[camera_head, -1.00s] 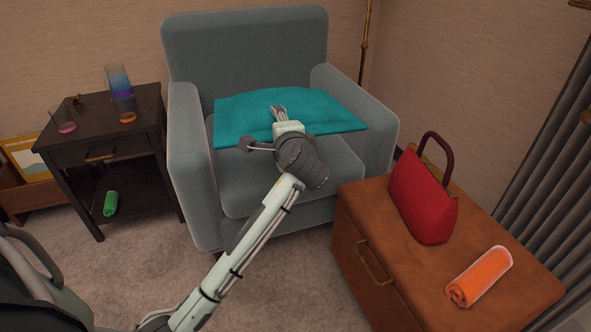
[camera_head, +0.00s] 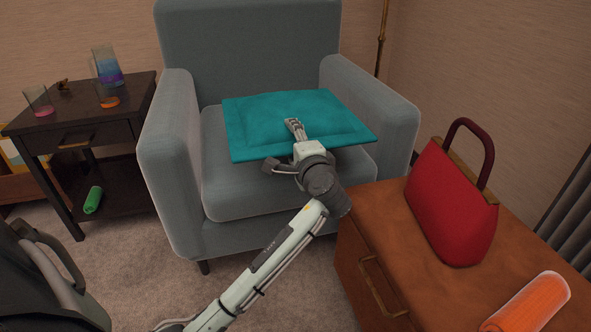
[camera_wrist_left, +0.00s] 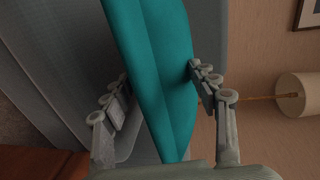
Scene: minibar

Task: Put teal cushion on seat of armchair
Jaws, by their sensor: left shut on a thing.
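The teal cushion (camera_head: 290,112) shows in the head view over the seat of the grey-blue armchair (camera_head: 240,180), between its two arms. My left gripper (camera_head: 284,143) is at the cushion's front edge. It is shut on the cushion, with one finger above it and one beside its lower edge. In the left wrist view, the cushion (camera_wrist_left: 160,60) passes between the two fingers of the left gripper (camera_wrist_left: 158,95). I cannot tell whether the cushion rests on the seat or is held just above it. My right gripper is not in view.
A brown chest (camera_head: 385,220) with a red handbag (camera_head: 450,205) and a rolled orange towel (camera_head: 530,303) stands at the right. A dark side table (camera_head: 80,115) with several glasses and a green roll (camera_head: 93,199) stands at the left. Carpet is free in front.

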